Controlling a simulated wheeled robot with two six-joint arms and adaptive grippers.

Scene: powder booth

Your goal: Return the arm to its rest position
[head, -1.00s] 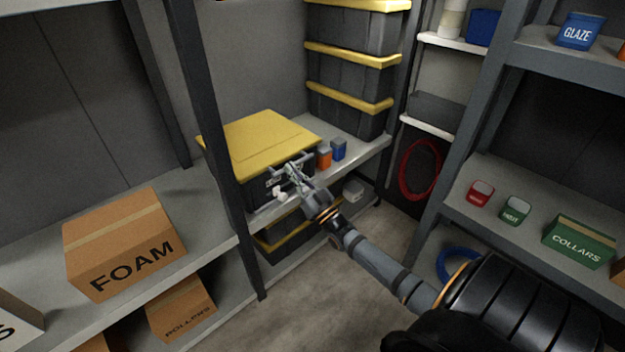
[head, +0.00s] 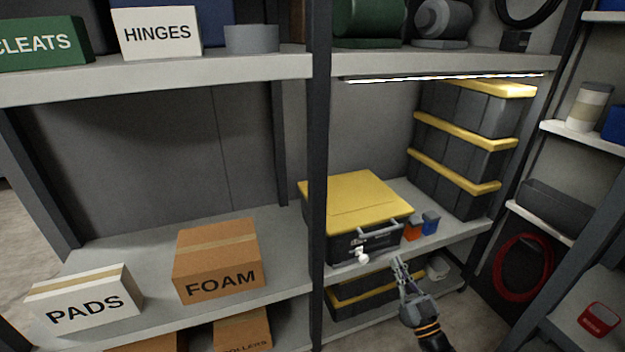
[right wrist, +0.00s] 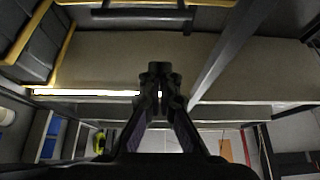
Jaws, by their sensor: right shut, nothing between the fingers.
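My right gripper (head: 401,272) is in front of the middle shelf in the head view, just in front of and below the yellow-lidded black case (head: 357,200). Its fingers are together with nothing between them. The right wrist view shows the shut fingers (right wrist: 160,78) in the middle. Most of my right arm is outside the head view. My left gripper is not in view.
A dark shelf post (head: 317,180) stands left of the case. An orange box (head: 412,230) and a blue box (head: 431,222) sit right of it. Stacked yellow-lidded bins (head: 460,158) are behind. A FOAM box (head: 218,262) is at left.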

